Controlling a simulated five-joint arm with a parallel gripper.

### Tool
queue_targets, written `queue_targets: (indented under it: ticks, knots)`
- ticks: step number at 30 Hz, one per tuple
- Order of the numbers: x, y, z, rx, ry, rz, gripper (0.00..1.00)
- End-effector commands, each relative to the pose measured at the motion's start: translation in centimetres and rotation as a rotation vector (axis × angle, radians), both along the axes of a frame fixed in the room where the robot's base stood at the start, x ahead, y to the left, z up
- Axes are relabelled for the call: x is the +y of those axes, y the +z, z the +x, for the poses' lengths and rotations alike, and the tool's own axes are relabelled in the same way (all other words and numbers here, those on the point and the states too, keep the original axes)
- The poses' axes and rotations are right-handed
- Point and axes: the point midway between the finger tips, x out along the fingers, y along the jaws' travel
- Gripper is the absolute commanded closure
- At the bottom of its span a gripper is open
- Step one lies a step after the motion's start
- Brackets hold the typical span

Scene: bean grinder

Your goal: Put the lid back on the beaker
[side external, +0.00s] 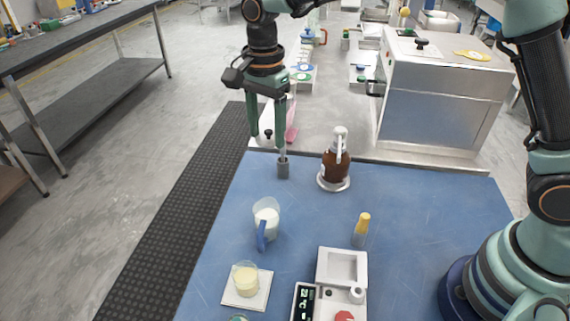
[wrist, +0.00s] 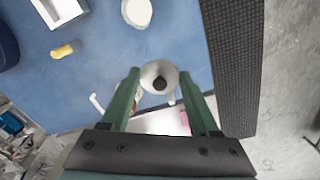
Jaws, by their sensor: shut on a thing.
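My gripper (side external: 268,138) hangs at the far left edge of the blue table, with its fingers pointing down. In the wrist view, my gripper (wrist: 160,76) is shut on the lid (wrist: 158,75), a pale round disc with a dark knob held between the spread fingertips. In the side view the lid is hard to make out. A beaker (side external: 246,281) with pale yellow contents stands upright and open at the front left, well apart from my gripper. The white tile (side external: 232,299) is under it.
A blue-handled jug (side external: 266,219) stands between my gripper and the beaker. A brown pump bottle (side external: 336,167), a yellow-topped bottle (side external: 361,230) and a white scale (side external: 342,266) stand to the right.

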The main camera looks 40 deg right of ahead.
Motion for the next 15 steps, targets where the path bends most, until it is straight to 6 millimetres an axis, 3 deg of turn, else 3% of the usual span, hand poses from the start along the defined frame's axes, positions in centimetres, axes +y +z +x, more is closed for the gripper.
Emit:
queue_targets:
  ticks: [3, 8, 15]
  knots:
    - [0.0, 1.5, 0.0, -0.002, 0.000, 0.001, 0.90]
    - [1.4, 1.8, -0.8, 0.001, 0.037, 0.000, 0.90]
    - [7.8, -0.7, -5.8, 0.003, 0.230, -0.001, 0.90]
